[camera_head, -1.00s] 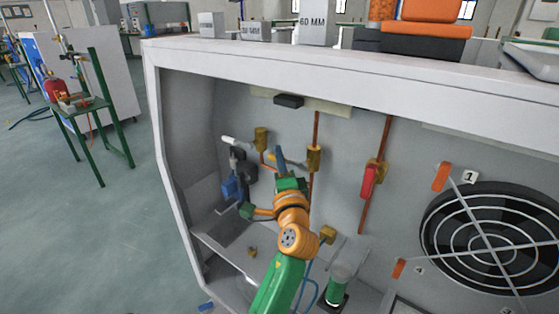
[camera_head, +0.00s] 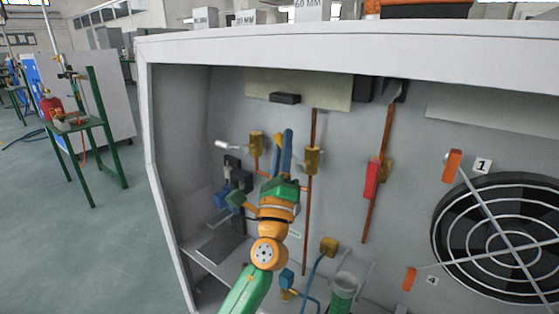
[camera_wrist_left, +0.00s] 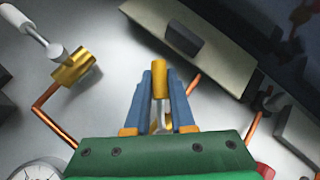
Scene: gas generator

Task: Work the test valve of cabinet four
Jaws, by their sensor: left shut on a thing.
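Inside the open cabinet (camera_head: 330,54), a brass valve (camera_head: 313,160) sits on a vertical copper pipe in the middle. My left gripper (camera_head: 284,145) is just left of it, its blue fingers pointing up. In the left wrist view, the fingers (camera_wrist_left: 160,95) are closed around a yellow-tipped lever (camera_wrist_left: 159,80). The fingers hide most of this lever in the head view. A second brass valve (camera_head: 256,144) with a white handle (camera_head: 228,145) is to the left. A third valve with a red handle (camera_head: 372,177) is to the right. My right gripper is not in view.
A round fan grille (camera_head: 505,240) fills the lower right, with orange levers (camera_head: 452,166) beside labels 1 and 4. A dark block (camera_head: 285,98) is above the valves. A blue device (camera_head: 226,192) and a gauge (camera_wrist_left: 38,172) are low on the left.

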